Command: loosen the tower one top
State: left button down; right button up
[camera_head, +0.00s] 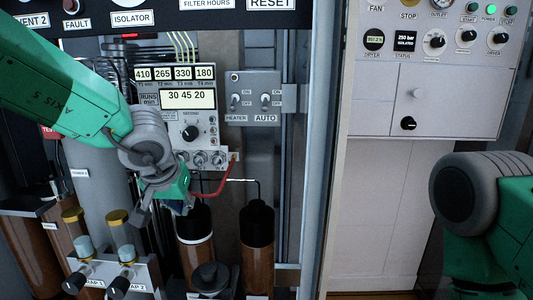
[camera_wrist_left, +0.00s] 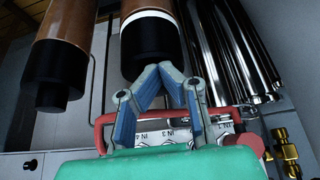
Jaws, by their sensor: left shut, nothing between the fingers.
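Two brown cylinders with black tops stand in the open cabinet. The left one (camera_head: 196,255) has a white band and also shows in the left wrist view (camera_wrist_left: 150,35); the right one (camera_head: 257,262) shows there too (camera_wrist_left: 60,70). I cannot tell which is tower one. My left gripper (camera_head: 183,203) is close to the white-banded cylinder's black top, partly hidden by my own wrist. In the left wrist view its fingers (camera_wrist_left: 178,76) are shut and empty, pointing at that black top; contact cannot be told. My right gripper is out of view.
A red tube (camera_head: 224,182) curves beside the left gripper, below the digital meter (camera_head: 190,97). Two gold-capped filters (camera_head: 120,220) stand at lower left. A switch plate (camera_head: 252,98) and the cabinet's side frame (camera_head: 318,180) lie to the right.

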pick_arm(q)
jog(key=shift+w, duration=0.15)
dwell(0.3)
jog(key=shift+d+p, duration=0.1)
jog(key=shift+p, duration=0.35)
jog(key=shift+d+p, duration=0.4)
jog(key=shift+p, duration=2.25)
jog(key=shift+d+p, duration=0.35)
jog(key=shift+p, duration=2.1)
jog(key=shift+d+p, duration=0.1)
jog(key=shift+p, duration=0.25)
